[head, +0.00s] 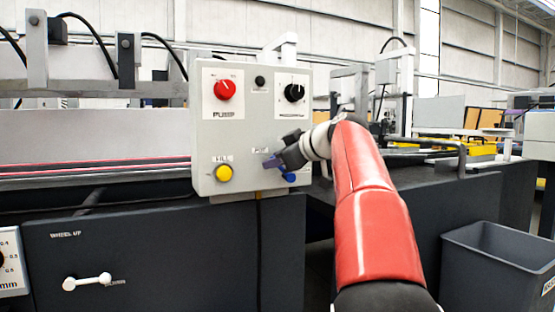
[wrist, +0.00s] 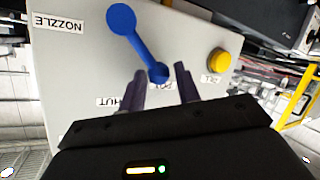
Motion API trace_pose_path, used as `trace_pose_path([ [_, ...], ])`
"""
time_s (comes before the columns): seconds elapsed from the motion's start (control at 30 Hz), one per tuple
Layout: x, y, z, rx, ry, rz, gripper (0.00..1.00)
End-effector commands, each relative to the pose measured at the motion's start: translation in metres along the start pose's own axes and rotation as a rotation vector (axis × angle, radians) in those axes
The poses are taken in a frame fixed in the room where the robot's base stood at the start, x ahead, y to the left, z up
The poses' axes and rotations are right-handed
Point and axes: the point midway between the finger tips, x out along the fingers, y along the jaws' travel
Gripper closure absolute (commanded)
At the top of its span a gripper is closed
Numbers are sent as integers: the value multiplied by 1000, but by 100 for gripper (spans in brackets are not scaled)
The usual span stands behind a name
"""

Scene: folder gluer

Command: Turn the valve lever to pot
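The blue valve lever (wrist: 139,45) is on the grey control box (head: 207,130). In the wrist view, which is upside down, it runs from a large round disc to a smaller round end beside a partly hidden label (wrist: 160,86) that seems to read POT. Labels NOZZLE (wrist: 57,22) and SHUT (wrist: 122,103) are also on the panel. My gripper (wrist: 160,70) is open, with one finger on each side of the smaller end in the picture. I cannot tell whether they touch it. In the head view, my gripper (head: 270,161) hides most of the lever; only a blue disc (head: 290,177) shows.
A yellow button (head: 224,173) sits left of my gripper on the box. A red knob (head: 225,89) and a black knob (head: 294,92) are above. A dark bin (head: 495,245) stands at the lower right. A white handle (head: 87,281) is at the lower left.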

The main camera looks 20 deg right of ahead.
Motion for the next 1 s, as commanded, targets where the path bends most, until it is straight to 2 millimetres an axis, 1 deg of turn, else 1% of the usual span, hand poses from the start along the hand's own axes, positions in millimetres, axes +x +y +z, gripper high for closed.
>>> trace_pose_path([
  [0.13, -2, 0, 0, 0, 1, 1, 68],
  [0.23, -11, 0, 0, 0, 1, 2, 68],
  [0.5, -57, 0, 0, 0, 0, 3, 68],
  [0.6, -69, 0, 0, 1, 0, 2, 68],
  [0.73, -77, 0, 1, 1, 0, 1, 68],
  [1.0, -78, 0, 0, 1, 0, 0, 68],
])
